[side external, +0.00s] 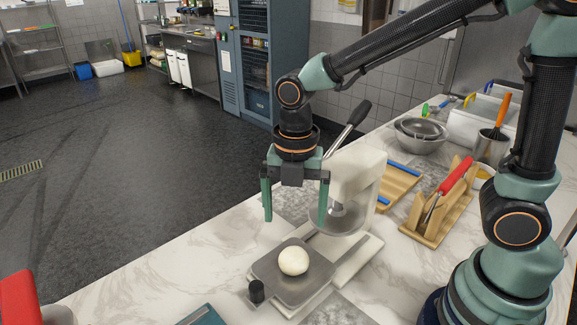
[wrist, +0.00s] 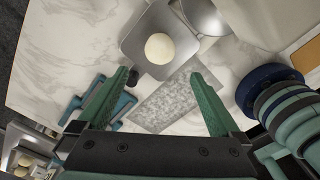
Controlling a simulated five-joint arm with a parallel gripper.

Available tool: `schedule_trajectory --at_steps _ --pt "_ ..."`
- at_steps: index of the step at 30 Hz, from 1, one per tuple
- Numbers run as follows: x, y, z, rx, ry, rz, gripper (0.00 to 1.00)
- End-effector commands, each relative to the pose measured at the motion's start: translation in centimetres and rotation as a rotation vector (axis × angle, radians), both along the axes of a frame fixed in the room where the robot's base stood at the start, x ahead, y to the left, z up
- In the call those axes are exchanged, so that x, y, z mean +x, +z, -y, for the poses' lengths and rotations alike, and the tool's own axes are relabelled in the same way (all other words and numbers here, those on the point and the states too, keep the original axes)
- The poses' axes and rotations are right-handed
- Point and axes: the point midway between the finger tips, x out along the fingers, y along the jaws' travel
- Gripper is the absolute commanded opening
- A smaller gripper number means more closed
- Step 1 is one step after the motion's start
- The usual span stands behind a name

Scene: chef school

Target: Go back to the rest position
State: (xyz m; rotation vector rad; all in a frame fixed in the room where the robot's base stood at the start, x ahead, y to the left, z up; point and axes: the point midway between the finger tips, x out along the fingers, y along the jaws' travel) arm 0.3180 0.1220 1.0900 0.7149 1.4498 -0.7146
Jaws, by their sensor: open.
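My gripper (side external: 296,208) is open and empty, pointing down above the marble counter (side external: 225,255). A round white ball, perhaps dough (side external: 293,261), rests on a grey square plate (side external: 268,275), below my fingertips and apart from them. In the wrist view, the ball (wrist: 159,48) shows on the plate (wrist: 133,45), beyond my two green fingers (wrist: 163,78). Nothing is between the fingers. No marker of a rest position shows.
A wooden rack with a red-handled tool (side external: 440,210), metal bowls (side external: 420,130) and a utensil pot (side external: 490,148) stand to the right. A red object (side external: 20,298) is at front left.

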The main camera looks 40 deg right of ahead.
Motion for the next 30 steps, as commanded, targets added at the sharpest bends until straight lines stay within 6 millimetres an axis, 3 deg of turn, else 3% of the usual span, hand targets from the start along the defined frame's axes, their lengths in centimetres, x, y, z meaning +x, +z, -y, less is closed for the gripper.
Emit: schedule_trajectory --at_steps 7,11,21,30 --pt "0.0 0.1 0.1 0.002 -0.017 0.005 1.00" --pt "0.2 1.2 0.9 0.018 -0.158 0.042 1.00" --pt "-0.1 6.6 5.7 0.192 -1.031 0.219 1.00" --pt "-2.0 9.0 10.2 0.425 -1.803 0.282 1.00"
